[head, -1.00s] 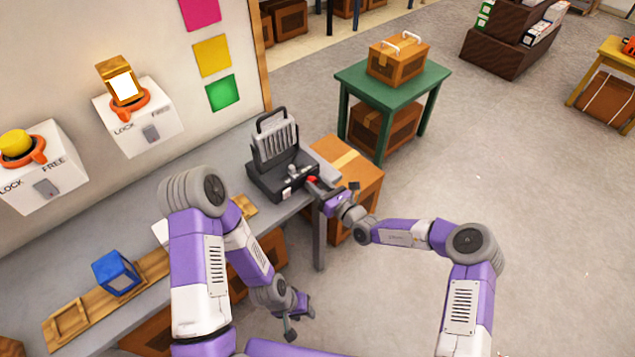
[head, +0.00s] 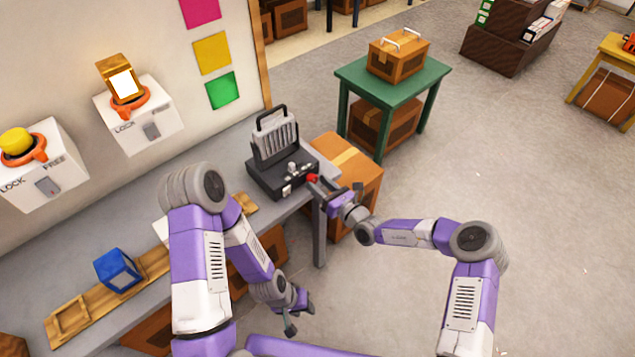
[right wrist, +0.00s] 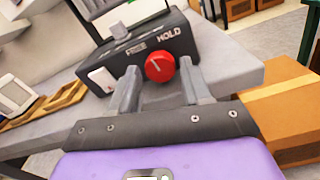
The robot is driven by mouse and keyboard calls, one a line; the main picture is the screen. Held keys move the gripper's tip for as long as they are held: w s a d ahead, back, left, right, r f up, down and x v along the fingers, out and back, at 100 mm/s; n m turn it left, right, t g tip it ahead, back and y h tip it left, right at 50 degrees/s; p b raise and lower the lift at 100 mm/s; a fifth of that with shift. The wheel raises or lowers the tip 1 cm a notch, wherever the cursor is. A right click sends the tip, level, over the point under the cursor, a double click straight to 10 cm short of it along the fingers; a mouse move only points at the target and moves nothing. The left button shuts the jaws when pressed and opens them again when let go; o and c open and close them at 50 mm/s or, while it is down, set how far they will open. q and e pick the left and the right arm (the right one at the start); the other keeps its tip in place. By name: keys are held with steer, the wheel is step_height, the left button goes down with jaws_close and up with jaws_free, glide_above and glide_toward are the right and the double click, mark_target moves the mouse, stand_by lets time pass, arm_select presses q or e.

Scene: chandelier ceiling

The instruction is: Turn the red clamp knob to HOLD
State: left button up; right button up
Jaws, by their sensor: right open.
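The red clamp knob (right wrist: 160,67) is on the front of a black box (right wrist: 137,45), with the word HOLD at upper right of the knob and a smaller label at upper left. A small pale mark on the knob leans up and left. In the head view the knob (head: 313,178) is at the box's right end. My right gripper (right wrist: 159,72) is open, its fingers on either side of the knob; I cannot tell whether they touch it. It also shows in the head view (head: 329,190). My left gripper (head: 299,314) hangs low before the bench, apparently open and empty.
The box stands on a grey bench (head: 225,155) near its right end. A cardboard box (head: 347,165) is beside that end. A blue cube (head: 118,270) sits on a wooden board at left. Two white LOCK/FREE boxes (head: 140,125) are on the wall.

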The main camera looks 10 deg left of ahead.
steer(key=p+v, duration=0.1)
steer(key=v, duration=0.5)
steer(key=shift+s+d, duration=0.1)
